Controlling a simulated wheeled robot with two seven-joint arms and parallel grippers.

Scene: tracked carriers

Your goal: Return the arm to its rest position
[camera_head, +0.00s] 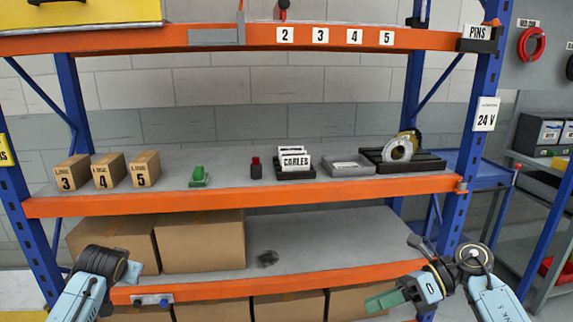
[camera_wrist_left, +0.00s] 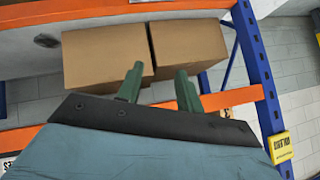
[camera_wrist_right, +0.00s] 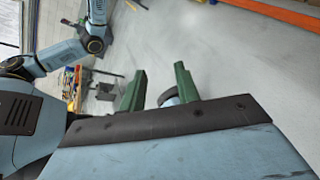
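My right gripper (camera_head: 386,299) shows at the lower right of the head view, in front of the rack's lower shelf. In the right wrist view its green fingers (camera_wrist_right: 158,78) stand apart with the floor behind them, and no held object shows. My left arm (camera_head: 95,275) shows at the lower left of the head view, where its fingers are not clearly seen. In the left wrist view the left gripper (camera_wrist_left: 158,78) has its green fingers apart and nothing between them. Cardboard boxes lie beyond them.
A blue-and-orange rack fills the front. Its middle shelf (camera_head: 225,178) holds small numbered boxes (camera_head: 108,171), a green item (camera_head: 198,177), a cables holder (camera_head: 295,163) and a dark tray with rings (camera_head: 400,158). Large cartons (camera_head: 202,242) stand on the lower shelf. A blue cart (camera_head: 478,168) stands right.

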